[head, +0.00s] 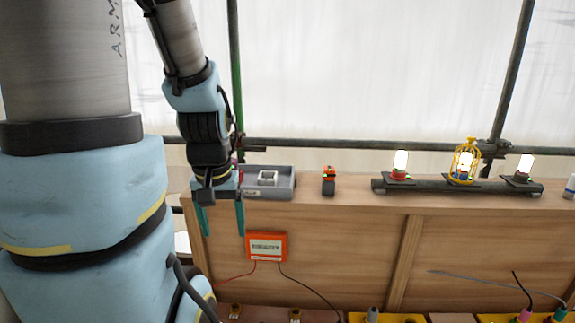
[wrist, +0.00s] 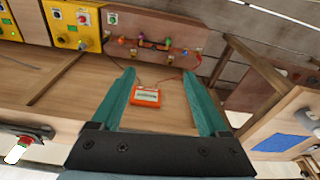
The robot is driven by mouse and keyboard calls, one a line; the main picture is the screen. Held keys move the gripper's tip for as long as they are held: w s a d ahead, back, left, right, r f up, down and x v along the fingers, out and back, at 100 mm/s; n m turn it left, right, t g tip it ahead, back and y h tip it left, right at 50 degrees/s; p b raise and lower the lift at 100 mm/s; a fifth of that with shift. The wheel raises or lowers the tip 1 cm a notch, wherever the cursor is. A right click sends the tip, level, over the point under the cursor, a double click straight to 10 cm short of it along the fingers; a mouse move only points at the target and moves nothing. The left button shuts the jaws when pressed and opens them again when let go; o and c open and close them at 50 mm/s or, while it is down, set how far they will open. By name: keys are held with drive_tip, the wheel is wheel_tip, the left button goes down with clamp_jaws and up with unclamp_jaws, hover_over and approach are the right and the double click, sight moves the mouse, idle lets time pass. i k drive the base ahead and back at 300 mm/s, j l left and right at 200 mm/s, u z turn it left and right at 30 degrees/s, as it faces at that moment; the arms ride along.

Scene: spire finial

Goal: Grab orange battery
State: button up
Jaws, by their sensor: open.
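The orange battery (head: 266,247) is a flat orange box with a pale label, on the front face of the wooden bench. A red and a dark wire run down from it. In the wrist view the battery (wrist: 146,96) shows between my two teal fingers, beyond their tips. My gripper (head: 219,230) is open and empty, pointing down at the bench's left end, left of the battery and apart from it. It also shows in the wrist view (wrist: 158,76).
A grey tray (head: 266,194) with a pale square part sits on the bench top, beside a small orange and black object (head: 329,180). A dark bar (head: 457,187) carries several lit lamps, one in a yellow cage. Yellow boxes (head: 381,317) stand low in front.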

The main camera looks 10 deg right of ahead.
sight(328, 182)
drive_tip(key=l+u, duration=0.2)
drive_tip(key=u, duration=0.25)
drive_tip(key=l+u, duration=0.15)
drive_tip(key=u, duration=0.35)
drive_tip(key=k+l+u, duration=0.35)
drive_tip(key=k+l, duration=0.15)
drive_tip(key=l, duration=0.15)
drive_tip(key=k+l+u, duration=0.35)
drive_tip(key=k+l, duration=0.7)
